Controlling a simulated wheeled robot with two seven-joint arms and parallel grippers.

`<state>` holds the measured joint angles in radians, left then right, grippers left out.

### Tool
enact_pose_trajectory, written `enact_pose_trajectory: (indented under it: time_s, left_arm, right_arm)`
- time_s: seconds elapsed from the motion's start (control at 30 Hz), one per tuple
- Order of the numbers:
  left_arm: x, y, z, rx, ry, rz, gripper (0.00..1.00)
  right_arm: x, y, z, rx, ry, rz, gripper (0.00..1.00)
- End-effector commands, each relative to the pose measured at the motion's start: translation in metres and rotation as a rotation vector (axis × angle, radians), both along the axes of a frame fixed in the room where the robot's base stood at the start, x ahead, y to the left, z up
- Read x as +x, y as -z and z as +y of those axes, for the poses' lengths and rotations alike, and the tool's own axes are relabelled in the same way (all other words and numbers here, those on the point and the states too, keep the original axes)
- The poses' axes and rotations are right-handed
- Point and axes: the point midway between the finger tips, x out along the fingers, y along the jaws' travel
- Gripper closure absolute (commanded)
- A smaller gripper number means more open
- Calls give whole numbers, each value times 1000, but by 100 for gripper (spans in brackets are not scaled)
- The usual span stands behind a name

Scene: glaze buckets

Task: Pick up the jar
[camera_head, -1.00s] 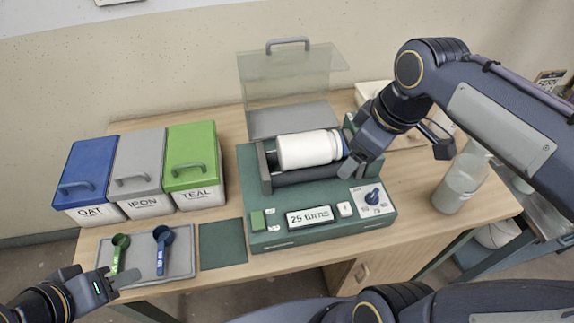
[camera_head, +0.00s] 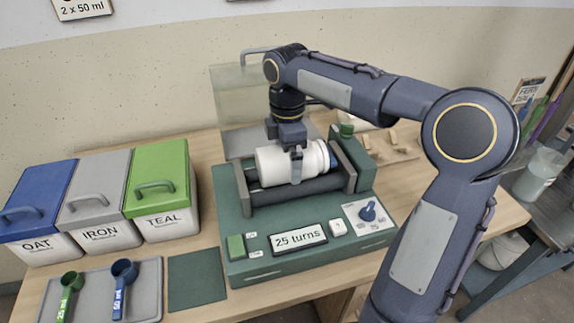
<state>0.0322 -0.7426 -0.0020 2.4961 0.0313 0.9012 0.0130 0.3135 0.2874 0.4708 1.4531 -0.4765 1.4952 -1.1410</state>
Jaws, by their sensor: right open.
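The white jar (camera_head: 272,165) lies on its side in the dark cradle of the green machine (camera_head: 240,262). Its blue end points right, toward the cradle's right end wall. My right gripper (camera_head: 296,172) is above the jar and points down. One finger shows in front of the jar's near side; the other finger is hidden behind the jar. The jaws are open around the jar, and the jar still rests in the cradle. My left gripper is not in view.
Blue, grey and green lidded bins (camera_head: 160,190) stand at the left. A grey tray (camera_head: 143,290) holds a green scoop (camera_head: 68,290) and a blue scoop (camera_head: 122,285). The machine's clear cover (camera_head: 232,100) stands raised behind the jar. A dark green mat (camera_head: 195,280) lies bare.

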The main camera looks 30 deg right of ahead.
Motion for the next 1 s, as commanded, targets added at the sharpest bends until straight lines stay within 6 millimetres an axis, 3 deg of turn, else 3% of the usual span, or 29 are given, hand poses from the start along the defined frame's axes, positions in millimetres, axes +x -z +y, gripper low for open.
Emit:
enact_pose_trajectory:
  time_s: [0.1,0.37,0.8,1.0]
  left_arm:
    - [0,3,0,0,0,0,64]
    - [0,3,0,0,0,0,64]
    - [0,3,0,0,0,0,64]
    - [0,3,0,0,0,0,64]
  right_arm:
    - [-1,13,0,0,2,0,0]
    - [-1,14,0,0,2,-1,0]
    - [-1,14,0,0,3,0,55]
    - [0,12,0,0,3,-5,55]
